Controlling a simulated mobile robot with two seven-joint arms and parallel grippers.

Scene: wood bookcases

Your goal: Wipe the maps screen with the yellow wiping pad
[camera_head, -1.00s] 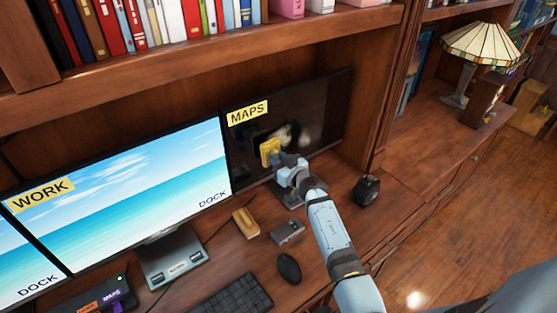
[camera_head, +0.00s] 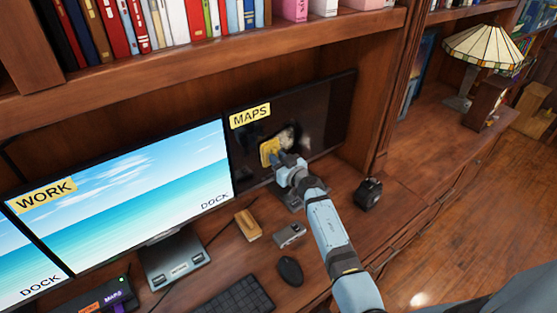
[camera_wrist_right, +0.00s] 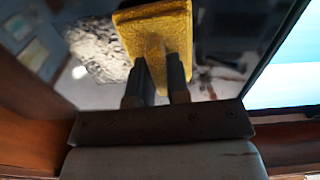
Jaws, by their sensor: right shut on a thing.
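The maps screen (camera_head: 318,112) is dark, with a yellow MAPS label (camera_head: 250,116) at its upper left and a pale smudge (camera_head: 287,137) near its middle. My right gripper (camera_head: 280,160) is shut on the yellow wiping pad (camera_head: 268,151), which is at the screen's face just left of the smudge. In the right wrist view the fingers (camera_wrist_right: 158,85) grip the pad's raised handle, and the pad (camera_wrist_right: 160,30) lies against or very near the dark glass. A grey speckled smudge (camera_wrist_right: 95,48) shows beside the pad there. My left gripper is not in view.
The bright WORK screen (camera_head: 130,185) stands left of the maps screen. On the desk are a wood-topped brush-like object (camera_head: 247,225), a small grey box (camera_head: 289,235), a black mouse (camera_head: 290,270), a keyboard (camera_head: 235,298) and a black device (camera_head: 368,193). A shelf of books overhangs the screens.

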